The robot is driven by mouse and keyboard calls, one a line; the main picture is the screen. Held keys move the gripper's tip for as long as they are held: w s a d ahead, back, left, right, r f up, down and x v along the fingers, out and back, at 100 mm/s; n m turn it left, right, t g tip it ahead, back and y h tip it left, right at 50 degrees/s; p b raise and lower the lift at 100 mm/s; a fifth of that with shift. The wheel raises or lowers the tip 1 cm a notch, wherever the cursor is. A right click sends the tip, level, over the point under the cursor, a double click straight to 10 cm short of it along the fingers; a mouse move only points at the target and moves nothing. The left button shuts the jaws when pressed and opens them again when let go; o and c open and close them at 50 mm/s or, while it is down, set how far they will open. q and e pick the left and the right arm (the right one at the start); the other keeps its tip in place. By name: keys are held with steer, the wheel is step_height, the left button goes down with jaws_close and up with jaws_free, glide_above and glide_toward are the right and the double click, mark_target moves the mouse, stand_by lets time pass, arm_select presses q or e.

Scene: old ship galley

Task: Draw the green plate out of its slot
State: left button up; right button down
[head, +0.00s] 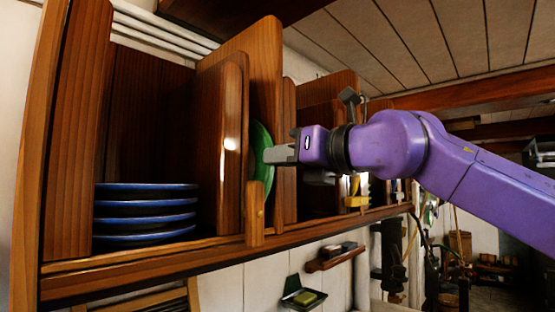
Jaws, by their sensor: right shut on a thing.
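The green plate (262,158) stands on edge in a narrow slot of the wooden rack, between upright wooden dividers. Only a thin curved part of it shows; the divider on its left hides much of the rest. My right gripper (272,155) reaches in from the right and is shut on the plate's edge. Its fingertips are at the mouth of the slot. The left gripper is not in view.
Several blue-rimmed plates (145,212) lie stacked in the left bay of the rack. A small wooden post (254,214) stands at the shelf's front edge below the green plate. A small dark soap dish (303,297) hangs on the wall below. Open air lies in front of the shelf.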

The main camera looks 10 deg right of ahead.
steer(key=shift+b+v, duration=0.4)
steer(key=shift+v, duration=1.05)
steer(key=c, duration=1)
jaws_free()
steer(key=shift+o, duration=0.2)
steer(key=b+v, duration=0.2)
steer(key=v, duration=0.5)
